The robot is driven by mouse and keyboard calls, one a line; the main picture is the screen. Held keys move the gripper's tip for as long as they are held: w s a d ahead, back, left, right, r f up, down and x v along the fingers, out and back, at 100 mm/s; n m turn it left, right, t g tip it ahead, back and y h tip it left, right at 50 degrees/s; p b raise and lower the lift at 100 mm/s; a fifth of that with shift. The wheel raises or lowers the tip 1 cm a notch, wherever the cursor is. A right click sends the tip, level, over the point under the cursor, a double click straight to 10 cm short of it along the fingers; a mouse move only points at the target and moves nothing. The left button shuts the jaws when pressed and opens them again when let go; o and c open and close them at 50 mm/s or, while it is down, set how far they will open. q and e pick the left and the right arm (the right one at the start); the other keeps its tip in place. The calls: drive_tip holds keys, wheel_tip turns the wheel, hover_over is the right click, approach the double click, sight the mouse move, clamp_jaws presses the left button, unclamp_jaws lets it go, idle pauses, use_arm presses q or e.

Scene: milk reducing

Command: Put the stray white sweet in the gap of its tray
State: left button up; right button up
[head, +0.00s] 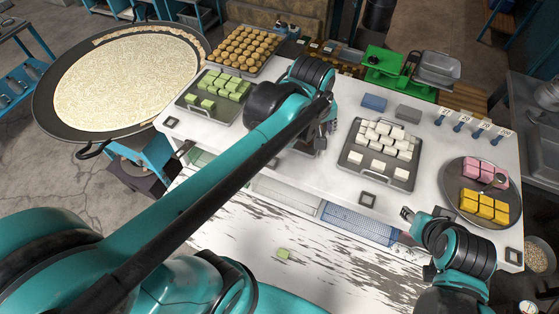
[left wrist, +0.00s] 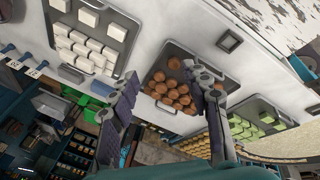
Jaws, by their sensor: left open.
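White sweets (head: 385,137) fill the back of a dark tray (head: 352,158) right of centre on the white table. Its front row is more widely spaced. The tray also shows at the upper left of the left wrist view (left wrist: 127,47). I cannot pick out a separate white sweet outside the tray. My left gripper (head: 327,124) is left of this tray. In the left wrist view its fingers (left wrist: 163,78) are apart and empty, above a tray of brown sweets (left wrist: 172,94). My right gripper (head: 422,216) is near the table's front edge, right of the white sweets; its finger opening is unclear.
A tray of green sweets (head: 226,84) is at the left. One loose green sweet (head: 283,253) lies on the worn white surface in front. Pink (head: 485,170) and yellow sweets (head: 484,206) share a round tray at the right. Blue (head: 374,102) and grey blocks (head: 408,113) stand behind the white sweets.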

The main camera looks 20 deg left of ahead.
use_arm(q)
drive_tip(key=s+a+f+m+t, duration=0.3)
drive_tip(key=s+a+m, duration=0.3)
drive_tip(key=s+m, duration=0.2)
drive_tip(key=shift+s+f+y, duration=0.3)
drive_tip(key=shift+s+f, duration=0.1)
drive_tip(key=shift+s, duration=0.85)
drive_tip(key=shift+f, duration=0.1)
